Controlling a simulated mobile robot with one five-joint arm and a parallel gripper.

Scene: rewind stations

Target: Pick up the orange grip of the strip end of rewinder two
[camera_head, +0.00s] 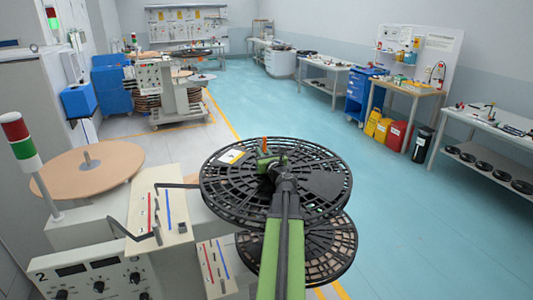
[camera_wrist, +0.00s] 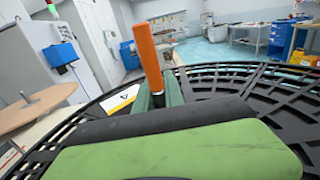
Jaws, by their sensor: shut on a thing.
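The orange grip (camera_head: 265,143) stands upright over the upper black reel. It shows large in the wrist view (camera_wrist: 149,58), its lower part between dark green jaws. My gripper (camera_head: 266,161) is shut on it, above the reel's middle. The upper black reel (camera_head: 222,190) is an open lattice disc, with a yellow and white label (camera_head: 232,157) on it. The machine front (camera_head: 92,282) at the lower left bears the number 2. I cannot make out the strip at the grip, and my gripper and arm hide the hub area.
A second black reel (camera_head: 338,248) lies lower right, under the first. A tan disc (camera_head: 85,172) and a signal lamp (camera_head: 20,142) stand left. Another machine (camera_head: 180,100) is farther back. Blue-green floor (camera_head: 400,225) is free at right, with benches (camera_head: 490,122) beyond.

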